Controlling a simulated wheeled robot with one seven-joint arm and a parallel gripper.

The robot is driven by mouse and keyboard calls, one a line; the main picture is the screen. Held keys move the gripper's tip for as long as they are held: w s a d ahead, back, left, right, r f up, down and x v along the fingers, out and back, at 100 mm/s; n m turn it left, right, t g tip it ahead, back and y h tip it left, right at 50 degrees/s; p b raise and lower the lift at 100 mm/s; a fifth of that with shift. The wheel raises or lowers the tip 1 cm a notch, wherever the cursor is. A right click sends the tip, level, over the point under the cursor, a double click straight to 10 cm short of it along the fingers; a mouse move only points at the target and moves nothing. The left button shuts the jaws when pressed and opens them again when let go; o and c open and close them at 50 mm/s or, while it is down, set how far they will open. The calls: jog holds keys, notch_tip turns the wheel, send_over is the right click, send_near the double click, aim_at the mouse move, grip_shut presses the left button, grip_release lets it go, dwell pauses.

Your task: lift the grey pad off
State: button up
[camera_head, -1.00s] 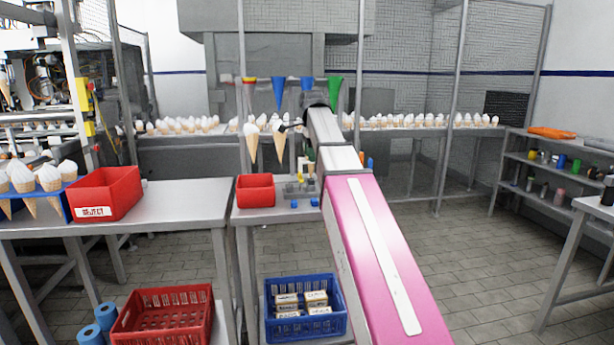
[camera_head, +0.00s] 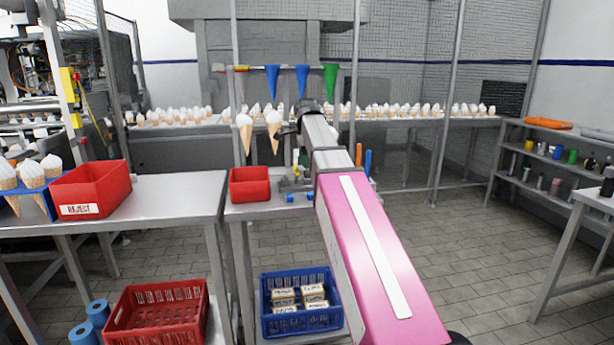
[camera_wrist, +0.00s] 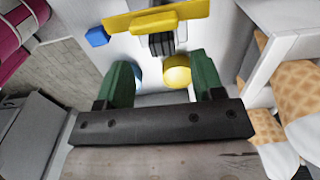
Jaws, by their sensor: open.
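In the wrist view, a small dark grey ribbed piece (camera_wrist: 161,44), which looks like the grey pad, sits against a yellow bar (camera_wrist: 157,18) on a pale surface. My gripper (camera_wrist: 163,78) is open, its two green fingers pointing toward this area. The grey piece lies beyond the fingertips, between their lines, and I see no contact. A yellow round piece (camera_wrist: 177,72) shows between the fingers, close to the right one. In the head view, my arm largely hides the gripper, and the pad is too small to tell among the small parts (camera_head: 296,190) on the bench.
A blue block (camera_wrist: 97,36) lies left of the yellow bar. Cones (camera_wrist: 297,85) are close on the right of the wrist view. In the head view, a red bin (camera_head: 249,184) stands on the bench, and hanging cones (camera_head: 244,134) and coloured funnels (camera_head: 302,80) are near my wrist.

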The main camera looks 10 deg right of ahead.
aim_at(307, 172)
notch_tip(307, 172, down, 4)
jog(key=shift+w+d+f, duration=0.1)
jog(key=shift+d+f, duration=0.05)
jog(key=c, duration=1)
jog(key=shift+r, duration=0.5)
notch_tip(307, 172, up, 3)
jog(key=shift+r, duration=0.2)
jog(key=s+a+r, duration=0.6)
jog(key=a, duration=0.4)
jog(key=shift+r, duration=0.3)
